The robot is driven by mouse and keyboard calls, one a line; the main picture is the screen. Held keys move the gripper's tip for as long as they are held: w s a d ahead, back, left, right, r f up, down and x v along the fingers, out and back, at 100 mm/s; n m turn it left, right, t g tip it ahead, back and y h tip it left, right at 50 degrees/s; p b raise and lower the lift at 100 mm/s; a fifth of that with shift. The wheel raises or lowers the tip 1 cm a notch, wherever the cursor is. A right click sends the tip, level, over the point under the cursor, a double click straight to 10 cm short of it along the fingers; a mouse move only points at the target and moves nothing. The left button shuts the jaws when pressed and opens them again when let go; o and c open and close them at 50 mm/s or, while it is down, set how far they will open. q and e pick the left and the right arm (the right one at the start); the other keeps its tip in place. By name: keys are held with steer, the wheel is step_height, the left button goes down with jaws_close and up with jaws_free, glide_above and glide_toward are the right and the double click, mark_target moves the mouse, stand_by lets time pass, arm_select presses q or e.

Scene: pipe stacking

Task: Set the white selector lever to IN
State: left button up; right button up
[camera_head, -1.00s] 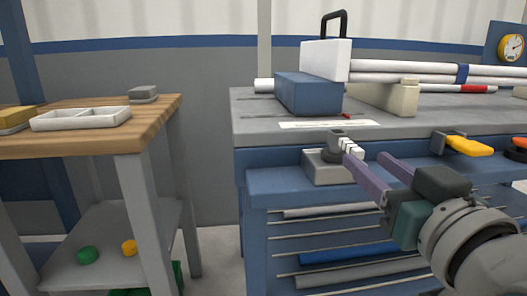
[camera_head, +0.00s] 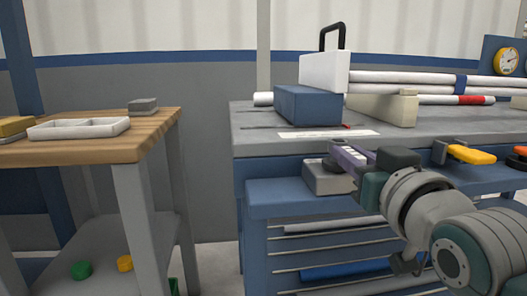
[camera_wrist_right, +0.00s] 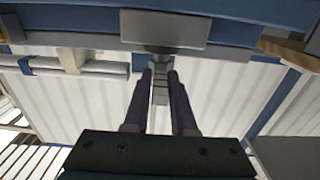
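The selector's grey box (camera_head: 328,178) sits on the blue front ledge of the workbench, and it also shows at the top of the right wrist view (camera_wrist_right: 165,30). In the head view, my right gripper (camera_head: 346,154) hides most of the lever. No IN mark can be read. My left gripper is in neither view.
Behind the selector, a blue block (camera_head: 307,106) and a cream support (camera_head: 383,108) stand on the workbench (camera_head: 260,145) beside white pipes (camera_head: 405,77). A yellow handle (camera_head: 471,154) is to the right. A wooden table (camera_head: 95,150) with a white tray (camera_head: 78,128) stands left, across a gap.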

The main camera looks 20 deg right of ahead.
jaws_close()
stand_by(1.0)
